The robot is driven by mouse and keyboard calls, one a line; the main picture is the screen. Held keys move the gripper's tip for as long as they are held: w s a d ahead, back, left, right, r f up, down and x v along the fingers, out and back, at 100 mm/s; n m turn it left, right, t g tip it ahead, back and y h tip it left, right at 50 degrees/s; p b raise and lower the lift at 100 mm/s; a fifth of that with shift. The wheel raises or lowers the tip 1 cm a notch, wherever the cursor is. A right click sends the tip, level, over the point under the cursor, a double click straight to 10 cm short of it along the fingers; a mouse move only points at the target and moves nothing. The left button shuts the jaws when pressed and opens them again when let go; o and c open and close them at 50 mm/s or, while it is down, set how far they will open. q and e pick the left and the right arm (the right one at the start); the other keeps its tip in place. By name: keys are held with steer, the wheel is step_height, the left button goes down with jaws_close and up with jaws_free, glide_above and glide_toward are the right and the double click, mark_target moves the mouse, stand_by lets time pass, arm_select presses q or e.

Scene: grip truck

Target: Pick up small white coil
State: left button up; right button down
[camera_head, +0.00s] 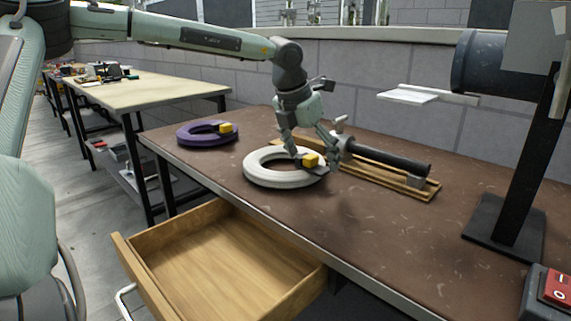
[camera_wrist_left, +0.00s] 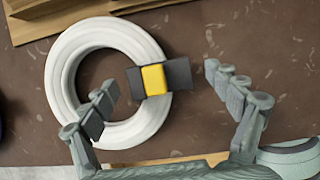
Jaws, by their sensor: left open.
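The white coil (camera_head: 262,173) lies flat on the brown workbench in the head view, with a yellow and black clip (camera_head: 310,160) on its right side. In the left wrist view the white coil (camera_wrist_left: 62,75) fills the left half, and its clip (camera_wrist_left: 154,79) lies between the spread fingers. My left gripper (camera_head: 316,162) is open, pointing down over the coil's right side. In the wrist view one finger of the gripper (camera_wrist_left: 160,92) overlaps the coil's opening and the other is over bare bench. I cannot tell the exact height. My right gripper is not in view.
A purple coil (camera_head: 190,135) with a yellow clip lies at the bench's left end. A wooden holder with a black-handled tool (camera_head: 390,161) lies right of the white coil. An open wooden drawer (camera_head: 222,258) juts from the bench front. A black stand (camera_head: 507,220) stands at right.

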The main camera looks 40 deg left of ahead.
arm_select(q)
steer(key=shift+w+f, duration=0.25)
steer(key=shift+f, duration=0.3)
steer(key=c, duration=1.6)
steer(key=shift+r, duration=0.1)
steer(key=c, duration=0.3)
